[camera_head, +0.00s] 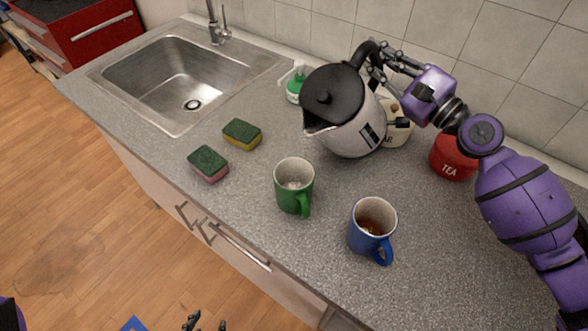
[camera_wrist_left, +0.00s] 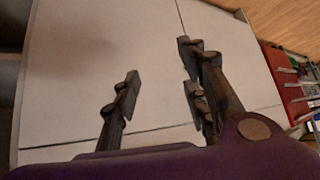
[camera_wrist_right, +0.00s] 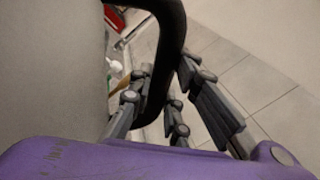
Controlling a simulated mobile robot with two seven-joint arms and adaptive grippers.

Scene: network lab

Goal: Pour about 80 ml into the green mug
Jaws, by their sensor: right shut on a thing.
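The green mug (camera_head: 294,187) stands upright on the counter, its handle toward the front; something pale shows at its bottom. The kettle (camera_head: 345,120), white-grey with a black lid, is tilted with its spout toward the left, behind and above the green mug. I cannot tell whether anything flows from the spout. My right gripper (camera_head: 377,62) is shut on the kettle's black handle, which also shows in the right wrist view (camera_wrist_right: 165,60) between the fingers. My left gripper (camera_head: 204,323) is open and empty, low in front of the counter; its spread fingers show in the left wrist view (camera_wrist_left: 155,90).
A blue mug (camera_head: 372,228) with brown liquid stands right of the green mug. Two sponges (camera_head: 242,134) (camera_head: 208,164) lie to its left. A red tea canister (camera_head: 453,158), a cream canister (camera_head: 397,128) and a green bottle (camera_head: 295,87) stand behind. The sink (camera_head: 185,80) is back left.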

